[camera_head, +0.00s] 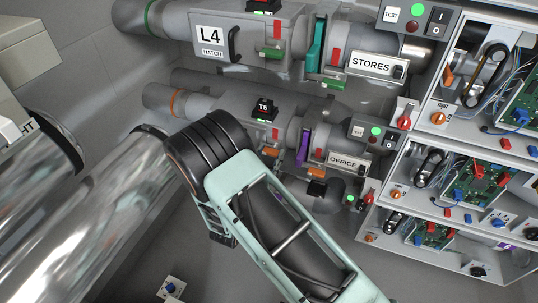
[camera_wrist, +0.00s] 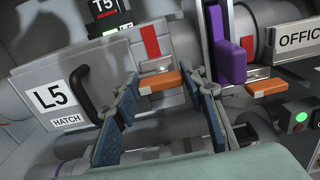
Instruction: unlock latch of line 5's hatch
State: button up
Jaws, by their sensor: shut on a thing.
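Line 5's hatch (camera_wrist: 62,110), a grey box marked L5 with a black handle (camera_wrist: 92,98), is at the left of the wrist view. Its orange latch (camera_wrist: 161,82) sticks out at the hatch's right edge, below a red strip. My gripper (camera_wrist: 166,84) has its two blue fingers on either side of the latch, shut on its ends. In the head view my arm covers most of the hatch and my gripper is hidden behind it; an orange piece (camera_head: 270,151) shows just right of the arm.
A purple gate plate (camera_wrist: 229,55) stands right of the latch, with a second orange handle (camera_wrist: 267,88) beside it. The OFFICE sign (camera_head: 345,160) and a switch box (camera_head: 372,133) are further right. Line 4's hatch (camera_head: 215,45) is above. Open circuit-board cabinets (camera_head: 470,180) stand at the right.

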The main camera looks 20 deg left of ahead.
jog(key=shift+n, duration=0.4)
jog(key=n+p, duration=0.2)
jog(key=n, duration=0.1)
jog(key=shift+a+r+n, duration=0.1)
jog(key=shift+a+n, duration=0.05)
jog(key=shift+n, duration=0.25)
jog(key=n+p, duration=0.2)
jog(key=n, duration=0.2)
jog(key=shift+n, duration=0.3)
jog(key=n+p, duration=0.1)
jog(key=n, duration=0.3)
jog(key=shift+a+f, duration=0.1)
jog(key=shift+f, duration=0.1)
jog(key=shift+f+n+p, duration=0.15)
jog(key=shift+n+p, duration=0.55)
jog(key=shift+n, duration=1.8)
jog(key=o, duration=1.2)
jog(key=shift+c, duration=0.2)
